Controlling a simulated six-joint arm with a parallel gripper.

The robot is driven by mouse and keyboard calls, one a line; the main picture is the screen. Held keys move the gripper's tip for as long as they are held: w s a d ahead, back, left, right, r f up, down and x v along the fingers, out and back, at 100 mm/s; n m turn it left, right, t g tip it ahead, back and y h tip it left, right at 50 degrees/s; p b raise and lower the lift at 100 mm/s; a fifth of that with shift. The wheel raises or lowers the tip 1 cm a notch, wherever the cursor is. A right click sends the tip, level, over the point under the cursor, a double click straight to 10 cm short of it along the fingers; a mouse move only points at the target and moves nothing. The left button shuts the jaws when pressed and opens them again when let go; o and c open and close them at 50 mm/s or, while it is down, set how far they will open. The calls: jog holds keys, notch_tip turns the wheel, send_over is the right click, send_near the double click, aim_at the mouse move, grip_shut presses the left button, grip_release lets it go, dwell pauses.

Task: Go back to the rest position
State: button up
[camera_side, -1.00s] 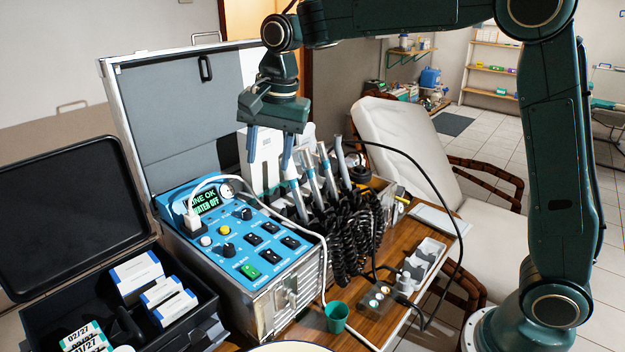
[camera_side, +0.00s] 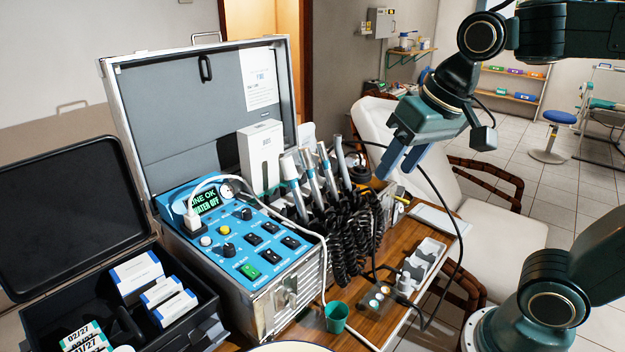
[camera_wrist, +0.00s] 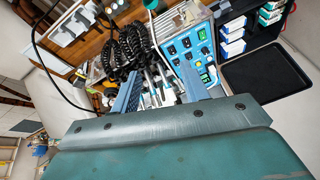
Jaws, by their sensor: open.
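My gripper (camera_side: 402,163) is open and empty in the side view. It hangs in the air to the right of the dental handpieces (camera_side: 318,172), above the table's right part and in front of the cream chair, with its fingers pointing down and to the left. In the wrist view its two blue fingers (camera_wrist: 160,92) stand apart, with handpieces and coiled black hoses seen between and beyond them. The portable dental unit with a blue control panel (camera_side: 240,235) stands on the table; its display reads "LINE OK / WATER OFF".
A black open case (camera_side: 60,225) with several boxes lies at the left. A green cup (camera_side: 337,316) and a power strip (camera_side: 424,258) are on the wooden table. A black cable arches below my gripper.

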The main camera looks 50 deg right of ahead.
jog(key=s+d+f+n+t, duration=0.1)
jog(key=s+f+n, duration=0.2)
jog(key=s, duration=0.4)
jog(key=shift+d+f, duration=0.2)
jog(key=shift+f, duration=0.2)
dwell(0.6)
